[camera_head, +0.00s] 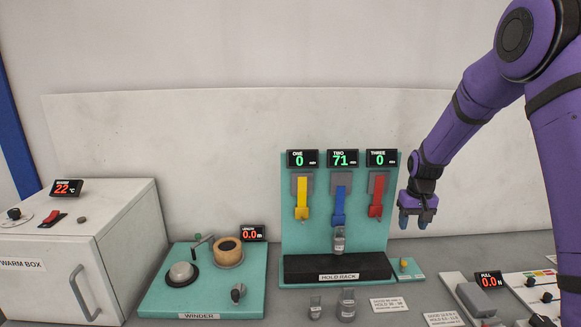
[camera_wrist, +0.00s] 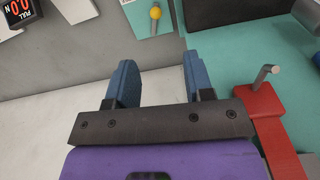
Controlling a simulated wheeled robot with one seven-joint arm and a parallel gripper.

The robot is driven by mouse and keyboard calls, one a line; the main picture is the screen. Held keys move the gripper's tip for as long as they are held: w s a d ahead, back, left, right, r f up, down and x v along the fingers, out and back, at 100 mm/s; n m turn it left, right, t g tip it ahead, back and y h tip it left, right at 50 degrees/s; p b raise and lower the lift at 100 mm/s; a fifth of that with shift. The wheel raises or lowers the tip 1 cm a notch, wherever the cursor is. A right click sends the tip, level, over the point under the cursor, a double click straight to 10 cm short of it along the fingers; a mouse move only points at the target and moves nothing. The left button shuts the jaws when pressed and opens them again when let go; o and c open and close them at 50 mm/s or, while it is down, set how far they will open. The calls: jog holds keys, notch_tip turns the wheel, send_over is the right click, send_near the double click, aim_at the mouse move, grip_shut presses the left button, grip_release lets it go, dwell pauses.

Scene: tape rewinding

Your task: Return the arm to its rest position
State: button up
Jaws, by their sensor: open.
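My purple arm comes in from the right in the head view. My gripper (camera_head: 417,222) hangs to the right of the teal hold rack (camera_head: 340,243), fingers pointing down, apart from the rack. In the wrist view my gripper (camera_wrist: 155,85) shows two blue fingers spread apart with nothing between them. A red tape strip (camera_head: 377,195) hangs on the rack close to the left of my gripper; a red piece with a metal hook (camera_wrist: 270,115) also shows at the right in the wrist view.
The rack also holds a yellow strip (camera_head: 302,199) and a blue strip (camera_head: 339,200) with a weight (camera_head: 339,240) below it. Two weights (camera_head: 347,305) stand in front. A winder (camera_head: 200,285) and warm box (camera_head: 120,240) are left; a pull gauge (camera_head: 478,298) is right.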

jog(key=s+a+r+t, duration=0.1)
jog(key=s+a+r, duration=0.1)
jog(key=s+r, duration=0.7)
jog(key=s+a+r+t, duration=0.1)
jog(key=s+a+r, duration=0.1)
jog(key=s+r, duration=0.65)
jog(key=s+a+r+t, duration=0.1)
jog(key=s+r, duration=0.2)
jog(key=s, duration=0.7)
jog(key=s+a+r+n+t, duration=0.1)
jog(key=s+a+r, duration=0.1)
jog(key=s, duration=0.8)
jog(key=shift+s+r+t, duration=0.25)
jog(key=shift+r+t, duration=0.15)
jog(key=shift+r, duration=0.5)
